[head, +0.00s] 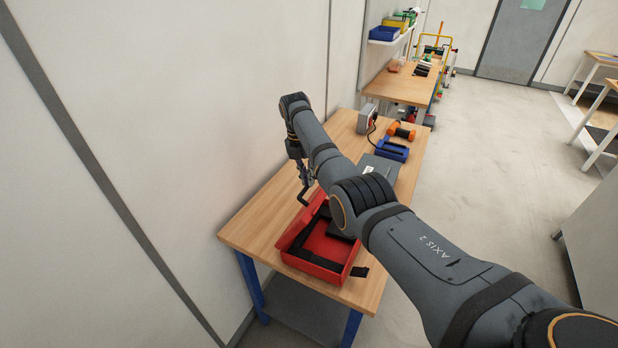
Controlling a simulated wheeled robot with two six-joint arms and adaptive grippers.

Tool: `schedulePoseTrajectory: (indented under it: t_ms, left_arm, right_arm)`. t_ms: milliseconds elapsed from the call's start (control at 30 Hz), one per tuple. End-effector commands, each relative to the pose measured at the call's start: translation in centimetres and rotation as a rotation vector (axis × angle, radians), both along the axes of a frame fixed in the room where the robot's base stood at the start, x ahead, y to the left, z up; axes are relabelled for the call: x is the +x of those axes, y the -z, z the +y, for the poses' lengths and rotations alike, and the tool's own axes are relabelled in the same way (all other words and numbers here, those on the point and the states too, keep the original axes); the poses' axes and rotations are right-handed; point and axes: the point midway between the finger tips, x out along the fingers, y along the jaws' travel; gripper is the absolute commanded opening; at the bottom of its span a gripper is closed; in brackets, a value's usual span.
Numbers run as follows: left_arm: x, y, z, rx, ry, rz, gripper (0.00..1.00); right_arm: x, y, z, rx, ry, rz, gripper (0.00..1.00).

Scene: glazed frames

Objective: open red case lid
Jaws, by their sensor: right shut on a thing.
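The red case (318,268) sits on the near end of the wooden table. Its red lid (297,226) stands raised and tilted on the wall side, and the red inside with black parts shows. My right gripper (304,197) reaches down from above at the lid's upper far end and is shut, apparently on the lid; the exact contact is too small to make out. My right forearm hides part of the case's far side. My left gripper is not in view.
The wooden table (258,226) has bare room left of the case, beside the wall. Behind my arm are a grey flat case (380,167), a blue holder (392,150), an orange-and-black tool (402,132) and a grey box (367,119). Open floor lies right.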

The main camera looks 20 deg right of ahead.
Motion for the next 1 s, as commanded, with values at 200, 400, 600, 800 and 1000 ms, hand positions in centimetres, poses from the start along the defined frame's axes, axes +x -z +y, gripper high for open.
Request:
schedulePoseTrajectory:
  t_ms: [200, 400, 600, 800, 1000]
  left_arm:
    - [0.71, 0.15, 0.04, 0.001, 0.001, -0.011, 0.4]
    - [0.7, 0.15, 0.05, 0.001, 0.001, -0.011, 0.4]
    - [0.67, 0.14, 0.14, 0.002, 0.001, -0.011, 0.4]
    - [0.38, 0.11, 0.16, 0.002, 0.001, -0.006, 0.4]
    - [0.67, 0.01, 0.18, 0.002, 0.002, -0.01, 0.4]
  right_arm:
    - [-0.54, 1.6, 0.5, 0.01, -0.008, 0.023, 0.0]
    - [-0.56, 1.6, 0.5, 0.009, -0.009, 0.024, 0.0]
    - [-0.55, 1.6, 0.51, 0.009, -0.009, 0.024, 0.16]
    - [-0.46, 1.28, 0.32, 0.006, -0.005, 0.019, 0.36]
    - [-0.41, 1.03, 0.19, 0.003, -0.004, 0.017, 0.36]
